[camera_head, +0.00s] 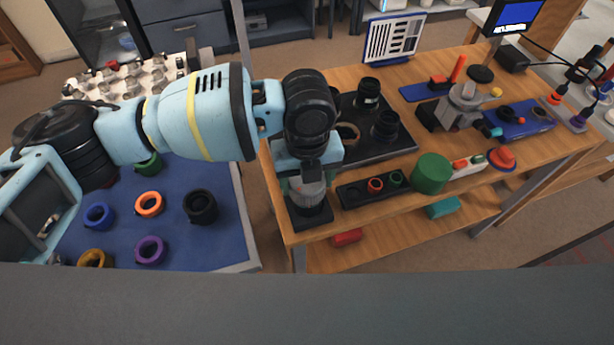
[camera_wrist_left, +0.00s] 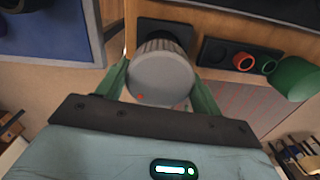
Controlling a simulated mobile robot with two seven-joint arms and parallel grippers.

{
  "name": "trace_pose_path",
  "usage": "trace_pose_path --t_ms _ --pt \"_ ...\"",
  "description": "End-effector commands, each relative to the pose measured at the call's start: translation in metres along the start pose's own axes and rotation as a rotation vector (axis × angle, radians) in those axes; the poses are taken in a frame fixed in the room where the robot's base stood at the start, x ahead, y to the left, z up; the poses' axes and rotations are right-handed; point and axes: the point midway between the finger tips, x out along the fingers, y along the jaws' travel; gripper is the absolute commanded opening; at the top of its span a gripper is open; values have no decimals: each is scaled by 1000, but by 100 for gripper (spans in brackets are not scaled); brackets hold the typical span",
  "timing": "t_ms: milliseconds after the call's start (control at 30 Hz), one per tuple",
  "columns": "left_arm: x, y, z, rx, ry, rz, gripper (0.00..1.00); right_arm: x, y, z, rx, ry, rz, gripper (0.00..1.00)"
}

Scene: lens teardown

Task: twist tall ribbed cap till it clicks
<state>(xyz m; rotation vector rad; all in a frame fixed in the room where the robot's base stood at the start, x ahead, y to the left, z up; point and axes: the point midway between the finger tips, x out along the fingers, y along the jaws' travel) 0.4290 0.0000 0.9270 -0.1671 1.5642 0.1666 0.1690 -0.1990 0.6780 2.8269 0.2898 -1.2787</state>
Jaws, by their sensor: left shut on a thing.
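The tall ribbed cap (camera_wrist_left: 162,75) is grey with a ribbed side and a small orange mark on its top. In the head view the cap (camera_head: 307,192) stands upright on a black square base (camera_head: 311,217) at the near left corner of the wooden table. My left gripper (camera_wrist_left: 163,88) is shut on the cap, with one green finger on each side of it. In the head view the left gripper (camera_head: 306,180) comes down from above, and the wrist hides part of the cap. My right gripper is in neither view.
A black holder (camera_head: 352,195) with red and green rings lies right of the cap, then a green cylinder (camera_head: 431,173). A black tray (camera_head: 405,140) with lens parts lies behind. A blue mat (camera_head: 178,235) with several coloured rings is at left.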

Motion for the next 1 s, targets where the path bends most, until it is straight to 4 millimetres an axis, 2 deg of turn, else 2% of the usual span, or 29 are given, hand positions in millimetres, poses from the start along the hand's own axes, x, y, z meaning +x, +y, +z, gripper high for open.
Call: trace_pose_path --t_ms 667,700,867,1000 --pt "0 0 0 112 -1 1 45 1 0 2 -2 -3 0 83" --pt "0 0 0 112 -1 1 70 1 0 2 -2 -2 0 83" --pt "0 0 0 111 -1 1 91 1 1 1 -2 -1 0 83" --pt "0 0 0 111 -1 0 92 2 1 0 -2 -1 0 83"
